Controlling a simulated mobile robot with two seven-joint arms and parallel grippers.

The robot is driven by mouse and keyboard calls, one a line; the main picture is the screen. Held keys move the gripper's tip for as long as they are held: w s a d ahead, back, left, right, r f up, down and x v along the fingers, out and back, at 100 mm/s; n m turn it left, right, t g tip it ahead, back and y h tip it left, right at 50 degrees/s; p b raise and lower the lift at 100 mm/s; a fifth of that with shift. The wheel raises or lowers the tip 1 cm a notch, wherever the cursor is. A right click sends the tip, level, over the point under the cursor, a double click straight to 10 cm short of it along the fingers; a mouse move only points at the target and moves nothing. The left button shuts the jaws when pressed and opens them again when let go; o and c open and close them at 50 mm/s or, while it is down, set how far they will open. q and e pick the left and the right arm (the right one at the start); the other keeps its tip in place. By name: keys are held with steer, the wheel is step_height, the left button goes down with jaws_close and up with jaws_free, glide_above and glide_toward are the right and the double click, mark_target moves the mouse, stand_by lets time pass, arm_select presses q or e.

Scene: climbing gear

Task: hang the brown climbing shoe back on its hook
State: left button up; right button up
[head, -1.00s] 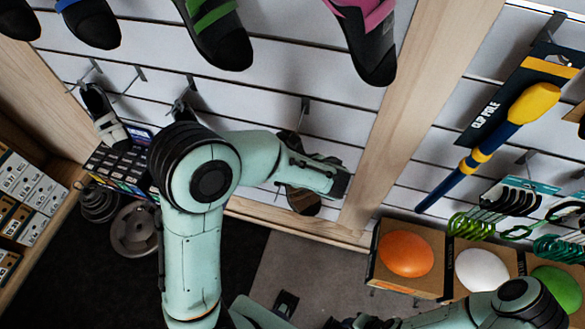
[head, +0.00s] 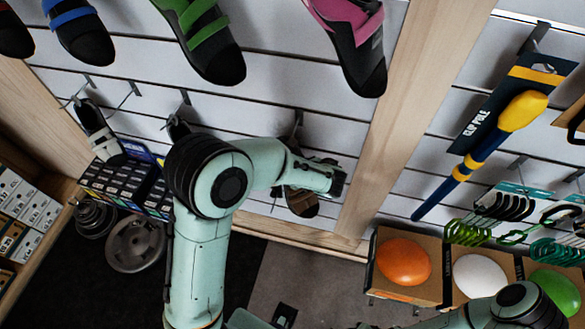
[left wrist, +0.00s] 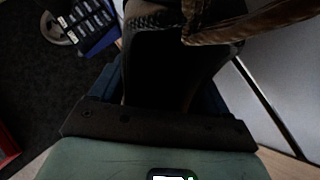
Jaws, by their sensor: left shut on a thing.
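The brown climbing shoe (head: 304,204) is against the slatwall in the head view. Its lower end shows below my left forearm and a dark upper part shows above it; its middle is hidden. In the left wrist view, a dark part of the shoe with a brown strap (left wrist: 215,30) fills the space before the jaws. My left gripper (head: 320,166) is shut on the shoe, its fingers mostly hidden in the head view. A metal hook (head: 298,118) sticks out just above the shoe. I cannot tell whether the shoe touches it. My right gripper is not in view.
Several shoes hang above, including a pink and black one (head: 350,45). A white and black shoe (head: 98,130) hangs at left, over a dark display box (head: 120,182). A wooden post (head: 385,125) stands right, before the clip pole (head: 485,150) and boxed holds (head: 403,262).

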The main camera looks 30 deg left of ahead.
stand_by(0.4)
arm_select(q)
steer(key=o, duration=1.3)
steer(key=v, duration=1.3)
steer(key=shift+r+p, duration=0.2)
steer(key=shift+p, duration=0.25)
steer(key=shift+d, duration=0.1)
